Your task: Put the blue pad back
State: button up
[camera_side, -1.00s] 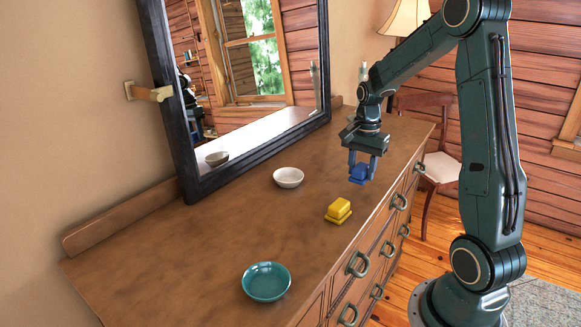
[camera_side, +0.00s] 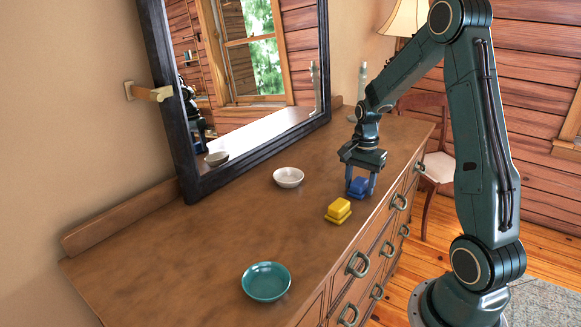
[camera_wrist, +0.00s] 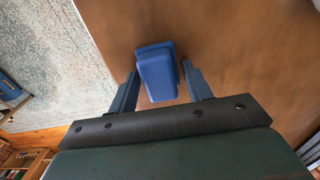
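The blue pad (camera_side: 358,187) is a small two-tiered block low over the dresser top, between the fingers of my gripper (camera_side: 361,189). It looks down at the wood, though its underside is hidden. In the wrist view the blue pad (camera_wrist: 158,80) lies between the fingertips of my gripper (camera_wrist: 160,68). A narrow strip of brown wood shows between the pad and the right finger. The left finger is very close to the pad's other side, and contact there is unclear. The fingers appear open around the pad.
A two-tiered yellow block (camera_side: 338,210) sits just in front-left of the blue pad. A white bowl (camera_side: 288,177) stands farther left, near the mirror (camera_side: 250,130). A teal bowl (camera_side: 266,281) is at the near end. The dresser's drawer edge is close on the right.

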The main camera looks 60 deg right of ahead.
aim_at(359, 181)
jog(key=shift+o, duration=0.9)
jog(key=shift+r, duration=0.1)
notch_tip(359, 181, up, 12)
jog(key=shift+a+r, duration=0.1)
dwell(0.5)
jog(key=s+a+r+n+t, duration=0.1)
jog(key=a+r+n, duration=0.15)
jog(key=a, duration=0.25)
jog(key=s+a+r+n+t+h, duration=0.1)
jog(key=s+a+r+n, duration=0.1)
jog(key=a+n, duration=0.25)
jog(key=s+a+r+n+t, duration=0.1)
jog(key=a+r+n, duration=0.1)
jog(key=a, duration=0.4)
jog(key=s+a+f+n+t+y, duration=0.1)
jog(key=s+a+n+t, duration=0.1)
jog(key=s+a+n, duration=0.6)
jog(key=shift+s+a+n+t, duration=0.35)
jog(key=shift+s+n, duration=0.15)
jog(key=shift+s, duration=0.1)
